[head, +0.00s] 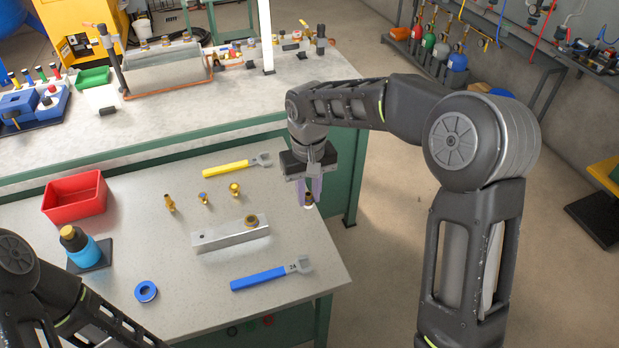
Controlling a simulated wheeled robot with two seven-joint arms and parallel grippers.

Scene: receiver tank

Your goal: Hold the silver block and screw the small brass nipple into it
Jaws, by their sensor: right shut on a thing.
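The silver block (218,239) lies on the near table, with a brass fitting (251,221) at its right end. My right gripper (309,190) points down near the table's right edge, to the right of the block. It is shut on a small brass piece (308,200), which looks like the nipple and has a pale lower end. I cannot tell whether this piece touches the table. Several other small brass fittings (170,203) stand behind the block. My left arm shows at the lower left, but its gripper is not in view.
A yellow wrench (232,167) lies behind the brass fittings, and a blue wrench (265,276) in front of the block. A red bin (76,197), a blue bottle (77,243) and a blue tape roll (146,291) are on the left. A bench (240,105) stands behind.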

